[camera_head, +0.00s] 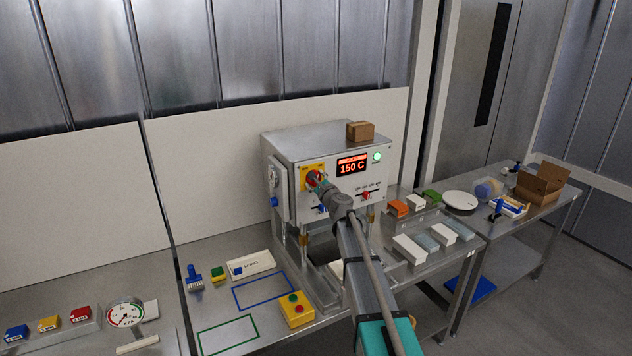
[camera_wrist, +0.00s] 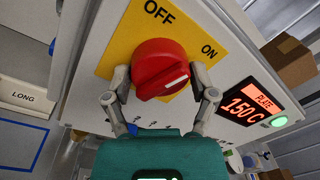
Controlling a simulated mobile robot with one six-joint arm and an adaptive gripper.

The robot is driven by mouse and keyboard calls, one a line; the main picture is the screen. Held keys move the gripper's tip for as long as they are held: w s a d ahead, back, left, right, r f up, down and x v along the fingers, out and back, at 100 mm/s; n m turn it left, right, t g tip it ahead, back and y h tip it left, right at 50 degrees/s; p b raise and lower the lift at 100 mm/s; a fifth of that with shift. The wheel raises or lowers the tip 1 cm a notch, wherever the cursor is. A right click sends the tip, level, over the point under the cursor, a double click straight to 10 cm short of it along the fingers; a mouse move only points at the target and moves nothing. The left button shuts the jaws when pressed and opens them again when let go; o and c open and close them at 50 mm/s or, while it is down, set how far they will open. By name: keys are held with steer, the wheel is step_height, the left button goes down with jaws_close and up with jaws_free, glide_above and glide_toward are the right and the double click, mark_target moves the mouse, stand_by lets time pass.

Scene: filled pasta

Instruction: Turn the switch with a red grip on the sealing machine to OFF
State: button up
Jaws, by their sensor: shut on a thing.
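The sealing machine (camera_head: 282,152) is a grey box with a yellow switch plate on its front. The switch's red grip (camera_wrist: 158,62) is a round knob on that plate (camera_wrist: 120,45); OFF is printed above it and ON to its right. A white line on the grip slants up to the right, on the ON side. My gripper (camera_wrist: 160,76) is shut on the red grip, with one finger on each side. In the head view my gripper (camera_head: 318,183) and wrist cover part of the switch.
A red display (camera_head: 352,165) reads 150 C beside a lit green lamp (camera_head: 377,157). A small cardboard box (camera_head: 360,131) sits on top of the machine. A yellow button box (camera_head: 297,310) stands on the table in front. Several packs lie to the right.

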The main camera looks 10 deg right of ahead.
steer(key=n, duration=0.6)
steer(key=shift+f+n, duration=0.1)
steer(key=shift+n, duration=0.2)
steer(key=n+y, duration=0.1)
steer(key=n, duration=0.5)
steer(key=shift+n+b, duration=0.3)
steer(key=shift+b, duration=0.05)
steer(key=o, duration=1)
steer(key=shift+o, duration=0.2)
steer(key=shift+m, duration=0.4)
